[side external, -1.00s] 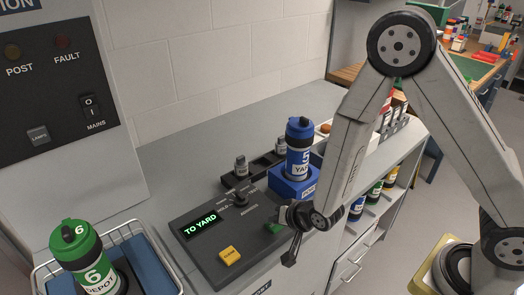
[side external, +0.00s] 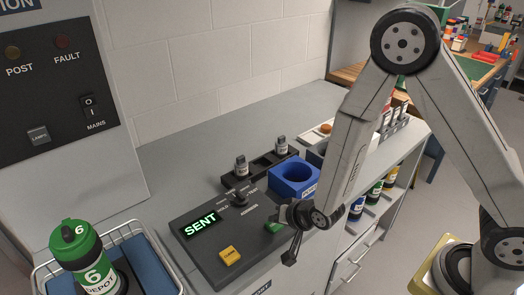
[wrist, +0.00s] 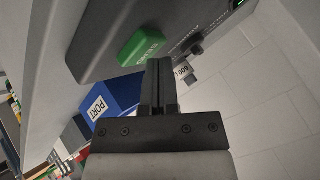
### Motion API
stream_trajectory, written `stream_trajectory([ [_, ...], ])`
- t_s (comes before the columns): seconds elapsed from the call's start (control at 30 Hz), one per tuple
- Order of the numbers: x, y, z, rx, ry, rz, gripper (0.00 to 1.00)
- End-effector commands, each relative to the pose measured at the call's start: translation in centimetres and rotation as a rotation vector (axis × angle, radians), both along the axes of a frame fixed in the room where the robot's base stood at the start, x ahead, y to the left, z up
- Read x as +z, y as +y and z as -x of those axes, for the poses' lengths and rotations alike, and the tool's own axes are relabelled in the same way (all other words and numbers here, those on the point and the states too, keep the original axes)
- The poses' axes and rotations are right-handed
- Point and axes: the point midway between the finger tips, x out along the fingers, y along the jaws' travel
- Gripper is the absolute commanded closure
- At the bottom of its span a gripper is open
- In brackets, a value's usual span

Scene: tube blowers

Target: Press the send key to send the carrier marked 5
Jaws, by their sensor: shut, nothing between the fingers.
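The control box (side external: 212,262) stands on the counter, and its display (side external: 200,226) reads SENT in green. In the wrist view the send key (wrist: 143,44) shows close ahead of my gripper (wrist: 160,66), whose fingers are together and empty. I cannot tell whether the fingertips touch the key. The blue port (side external: 293,176) is empty, with its round opening bare; it also shows in the wrist view (wrist: 116,92). The carrier marked 5 is not in view.
A green carrier marked 6 DEPOT (side external: 82,258) stands in a wire basket (side external: 140,240) at the lower left. A yellow key (side external: 229,255) and a selector knob (side external: 240,199) are on the box. A dark rack (side external: 262,168) stands behind it. Counter at the back is clear.

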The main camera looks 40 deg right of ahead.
Motion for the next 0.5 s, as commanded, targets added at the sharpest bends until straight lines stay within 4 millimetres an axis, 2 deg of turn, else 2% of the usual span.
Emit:
stream_trajectory([
  [0.2, 0.8, 0.01, -0.01, 0.0, -0.001, 0.0, 1.0],
  [0.5, 0.92, 0.0, -0.01, 0.0, -0.001, 0.0, 1.0],
])
